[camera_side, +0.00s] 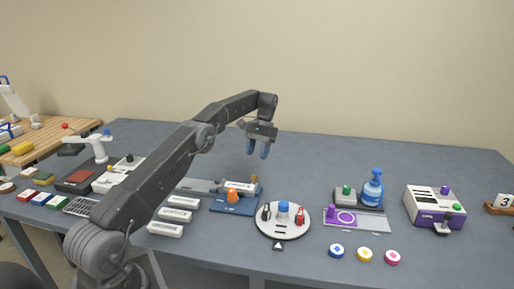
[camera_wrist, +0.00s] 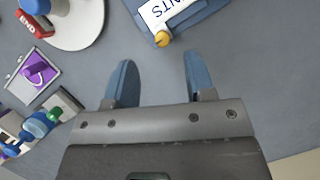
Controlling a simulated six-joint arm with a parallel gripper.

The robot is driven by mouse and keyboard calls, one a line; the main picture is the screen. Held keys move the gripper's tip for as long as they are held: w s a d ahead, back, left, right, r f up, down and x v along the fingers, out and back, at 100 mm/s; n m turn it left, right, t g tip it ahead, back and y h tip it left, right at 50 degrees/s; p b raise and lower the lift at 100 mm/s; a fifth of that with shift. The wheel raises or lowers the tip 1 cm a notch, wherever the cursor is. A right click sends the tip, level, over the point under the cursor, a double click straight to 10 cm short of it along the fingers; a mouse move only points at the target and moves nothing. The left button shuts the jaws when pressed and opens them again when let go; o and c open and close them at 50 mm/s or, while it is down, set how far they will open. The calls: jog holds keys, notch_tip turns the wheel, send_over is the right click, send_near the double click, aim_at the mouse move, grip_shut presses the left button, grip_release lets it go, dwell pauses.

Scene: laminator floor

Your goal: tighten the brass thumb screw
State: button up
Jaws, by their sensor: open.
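The brass thumb screw (camera_wrist: 162,39) is a small rounded yellow-brass knob at the edge of a blue fixture (camera_wrist: 199,14), beside a white lettered plate (camera_wrist: 166,10). In the side view the screw (camera_side: 254,179) is a tiny spot at the back right of the blue fixture (camera_side: 232,207). My gripper (camera_side: 257,154) hangs above the table behind the fixture, with blue fingers pointing down. In the wrist view my gripper (camera_wrist: 158,68) is open and empty, and the screw appears beyond the fingertips, between their lines. The gripper is apart from the screw.
An orange knob (camera_side: 232,196) stands on the fixture's front. A round white stand (camera_side: 283,233) with a blue knob and a red piece is to its right. White lettered blocks (camera_side: 173,214) lie to the left. A blue bottle (camera_side: 372,188) stands farther right. The table behind is clear.

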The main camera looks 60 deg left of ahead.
jog(key=shift+r, duration=0.95)
jog(key=s+d+r+m+t+y, duration=0.15)
jog(key=s+d+r, duration=0.25)
jog(key=d+r, duration=0.4)
jog(key=s+d+r+m+t+y, duration=0.1)
jog(key=s+d+r+t, duration=0.2)
jog(key=d+r, duration=0.6)
jog(key=s+d+r+t, duration=0.1)
jog(key=s+d+t, duration=0.1)
jog(key=s+d, duration=0.7)
jog(key=s+d+f+m+t, duration=0.1)
jog(key=s+f, duration=0.2)
jog(key=s, duration=0.4)
jog(key=s+d+f+m+t, duration=0.1)
jog(key=s+d+f+t, duration=0.1)
jog(key=s+f, duration=0.2)
jog(key=s+h, duration=0.1)
jog(key=s, duration=0.2)
jog(key=shift+s+d, duration=0.2)
jog(key=shift+d, duration=0.05)
